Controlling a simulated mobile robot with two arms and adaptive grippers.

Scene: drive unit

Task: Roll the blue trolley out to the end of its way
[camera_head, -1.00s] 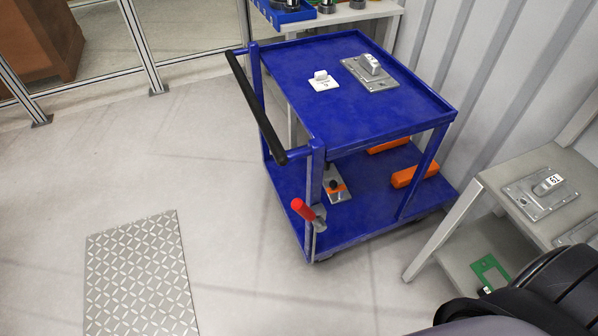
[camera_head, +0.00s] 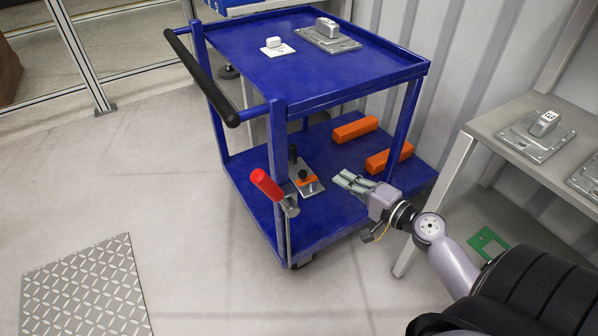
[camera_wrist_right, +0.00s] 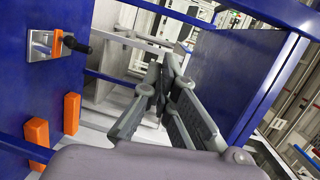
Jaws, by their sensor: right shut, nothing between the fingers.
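The blue trolley (camera_head: 310,75) stands against the ribbed wall, with a black push handle (camera_head: 205,80) on its left side. A red-gripped lever (camera_head: 266,185) sits at its front left post, low down near the bottom shelf. My right gripper (camera_head: 345,181) is shut and empty. In the head view it shows in front of the trolley's lower opening, over the bottom shelf; whether it touches the trolley I cannot tell. In the right wrist view my gripper's fingers (camera_wrist_right: 162,80) meet between the trolley's two blue decks. My left gripper is not in view.
Orange blocks (camera_head: 355,129) and a small plate with an orange clamp (camera_head: 308,181) are on the bottom shelf. A grey table (camera_head: 485,122) stands close on the right. The floor at left is clear around a flat tread plate (camera_head: 85,290).

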